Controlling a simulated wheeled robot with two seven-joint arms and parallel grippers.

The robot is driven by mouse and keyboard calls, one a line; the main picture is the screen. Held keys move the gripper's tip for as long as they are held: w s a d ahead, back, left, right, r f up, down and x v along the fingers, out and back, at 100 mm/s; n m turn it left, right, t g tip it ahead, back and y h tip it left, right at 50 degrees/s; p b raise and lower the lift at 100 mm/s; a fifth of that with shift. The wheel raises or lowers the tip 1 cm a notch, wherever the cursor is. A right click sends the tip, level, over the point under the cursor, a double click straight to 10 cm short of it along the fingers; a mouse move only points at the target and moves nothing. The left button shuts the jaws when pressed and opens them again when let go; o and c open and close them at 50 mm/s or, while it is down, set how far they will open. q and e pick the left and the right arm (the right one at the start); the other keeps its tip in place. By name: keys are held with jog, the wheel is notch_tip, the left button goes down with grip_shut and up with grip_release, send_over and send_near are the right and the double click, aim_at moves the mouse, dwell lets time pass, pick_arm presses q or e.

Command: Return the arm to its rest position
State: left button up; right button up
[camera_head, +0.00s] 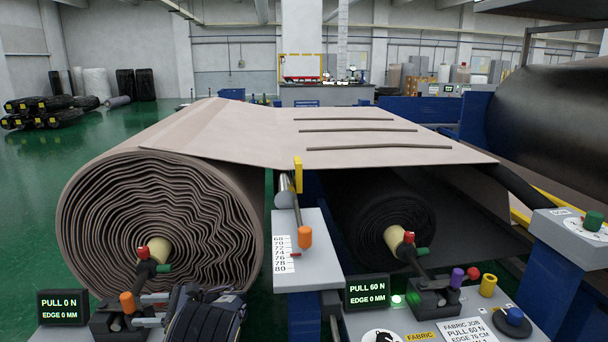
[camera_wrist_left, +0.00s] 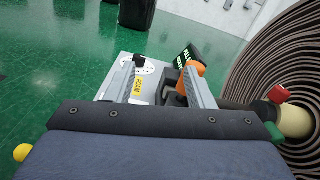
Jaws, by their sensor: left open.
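My left gripper (camera_head: 151,310) is low at the front left in the head view, beside the left roll's shaft mount. In the left wrist view its two grey fingers (camera_wrist_left: 163,84) are apart, with nothing held between them. An orange knob (camera_head: 127,302) is just left of the fingertips in the head view; it also shows in the left wrist view (camera_wrist_left: 196,67), near the right finger. The big beige fabric roll (camera_head: 160,215) stands behind the gripper. My right gripper is not in view.
A display reading PULL 0 N (camera_head: 62,308) stands left of the gripper. A black roll (camera_head: 375,215) sits right of centre under a beige fabric sheet (camera_head: 260,135). A grey panel with an orange-handled lever (camera_head: 305,237) stands between the rolls. Green floor (camera_head: 30,190) is open at the left.

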pick_arm(q)
jog(key=s+a+n+g+h+b, duration=0.1)
jog(key=s+a+n+h, duration=0.2)
jog(key=s+n+h, duration=0.75)
jog(key=s+d+r+n+t+h+b, duration=0.1)
jog(key=s+d+n+t+h, duration=0.2)
jog(key=s+d, duration=0.7)
jog(key=s+d+r+n+t+h, duration=0.2)
jog(key=s+d+t+h, duration=0.3)
jog(key=s, duration=1)
jog(key=d+n+h, duration=0.1)
jog(key=d+h, duration=0.2)
jog(key=d, duration=0.2)
jog(key=shift+b, duration=0.35)
jog(key=shift+c, duration=0.4)
